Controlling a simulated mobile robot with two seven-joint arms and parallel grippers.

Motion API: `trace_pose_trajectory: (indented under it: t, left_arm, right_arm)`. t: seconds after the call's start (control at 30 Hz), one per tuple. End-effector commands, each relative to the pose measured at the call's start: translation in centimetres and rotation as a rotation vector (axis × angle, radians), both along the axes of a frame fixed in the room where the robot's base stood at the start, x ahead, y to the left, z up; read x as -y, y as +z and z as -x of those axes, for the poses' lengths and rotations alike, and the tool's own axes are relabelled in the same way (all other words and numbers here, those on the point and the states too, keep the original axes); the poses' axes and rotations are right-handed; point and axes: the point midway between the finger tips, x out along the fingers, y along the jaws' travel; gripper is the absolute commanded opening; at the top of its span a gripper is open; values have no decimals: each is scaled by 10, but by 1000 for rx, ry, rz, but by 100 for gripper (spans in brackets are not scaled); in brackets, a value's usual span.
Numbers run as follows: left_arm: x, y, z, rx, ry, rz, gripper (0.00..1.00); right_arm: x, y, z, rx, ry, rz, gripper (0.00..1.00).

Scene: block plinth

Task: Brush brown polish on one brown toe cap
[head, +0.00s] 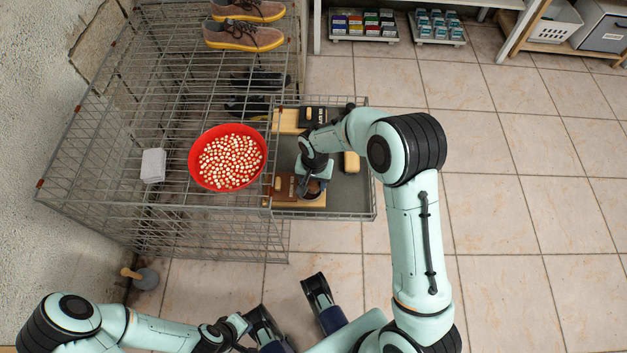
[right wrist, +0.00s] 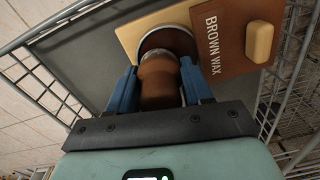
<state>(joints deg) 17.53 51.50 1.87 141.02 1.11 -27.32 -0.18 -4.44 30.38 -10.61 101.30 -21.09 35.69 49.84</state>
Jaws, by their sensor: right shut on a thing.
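Two brown shoes with tan soles stand on top of the wire rack in the head view, the nearer shoe (head: 243,37) lying side-on. My right gripper (head: 313,187) is over the front of the pulled-out wire drawer. In the right wrist view its blue fingers (right wrist: 168,88) are shut on a brown knob-like handle (right wrist: 160,80) with a wide round dark end, which looks like a brush. This end is at a pale wooden block beside a brown plate (right wrist: 236,36) lettered "BROWN WAX". Whether it touches the block is unclear. My left gripper (head: 237,326) is low in the head view; its fingers are unclear.
A red bowl (head: 228,133) of pale pellets and a small white box (head: 153,165) stand on the rack. A black-labelled block (head: 313,116) sits at the drawer's back. Dark shoes (head: 250,106) show beneath the rack wires. Tiled floor (head: 500,230) is open to the right.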

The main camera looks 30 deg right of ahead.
Motion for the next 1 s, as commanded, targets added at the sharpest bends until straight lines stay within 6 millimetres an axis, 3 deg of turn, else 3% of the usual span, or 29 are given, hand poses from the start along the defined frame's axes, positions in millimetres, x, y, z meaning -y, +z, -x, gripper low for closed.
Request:
trace_pose_trajectory:
  t: [1.0]
  left_arm:
    - [0,-8,1,-4,0,1,0]
  right_arm:
    - [0,-12,0,-1,0,-1,25]
